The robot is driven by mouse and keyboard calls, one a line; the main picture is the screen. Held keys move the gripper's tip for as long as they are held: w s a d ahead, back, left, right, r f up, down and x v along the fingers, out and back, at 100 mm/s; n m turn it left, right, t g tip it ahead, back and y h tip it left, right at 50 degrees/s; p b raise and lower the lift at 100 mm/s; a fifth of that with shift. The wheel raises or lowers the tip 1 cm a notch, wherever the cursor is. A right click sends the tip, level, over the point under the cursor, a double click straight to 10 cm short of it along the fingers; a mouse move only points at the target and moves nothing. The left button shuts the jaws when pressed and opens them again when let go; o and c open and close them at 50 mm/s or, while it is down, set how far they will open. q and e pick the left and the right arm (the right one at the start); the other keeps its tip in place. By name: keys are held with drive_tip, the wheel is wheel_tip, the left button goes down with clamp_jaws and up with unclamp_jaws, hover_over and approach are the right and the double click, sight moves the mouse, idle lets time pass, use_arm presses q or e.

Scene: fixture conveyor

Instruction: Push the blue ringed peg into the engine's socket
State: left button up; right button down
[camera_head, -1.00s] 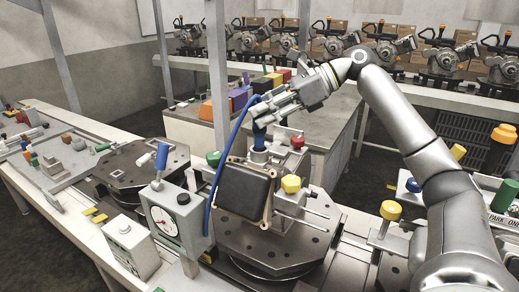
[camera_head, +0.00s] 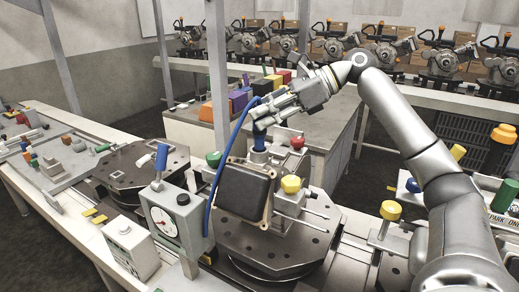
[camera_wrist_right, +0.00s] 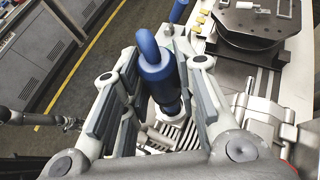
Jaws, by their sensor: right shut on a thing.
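The blue peg (camera_head: 259,142) stands roughly upright over the engine's socket (camera_head: 258,157), its lower end at the socket's mouth. I cannot tell how deep it sits. My right gripper (camera_head: 264,115) comes from the upper right and is shut on the peg's upper part. In the right wrist view the blue peg (camera_wrist_right: 158,75) lies between the two fingers of my right gripper (camera_wrist_right: 160,92), with a thinner blue end at the top. The engine (camera_head: 245,192), with a dark square cover, sits on a round dark plate (camera_head: 270,250). My left gripper is out of view.
A blue hose (camera_head: 213,190) arcs down beside the engine's left. A gauge box (camera_head: 172,222) stands left of it. Yellow (camera_head: 291,184) and red (camera_head: 297,142) knobs stand close by the socket. A grey post (camera_head: 216,80) rises behind.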

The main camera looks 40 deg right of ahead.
drive_tip(key=shift+f, duration=0.3)
drive_tip(key=c, duration=1.1)
unclamp_jaws()
drive_tip(key=shift+o, duration=0.2)
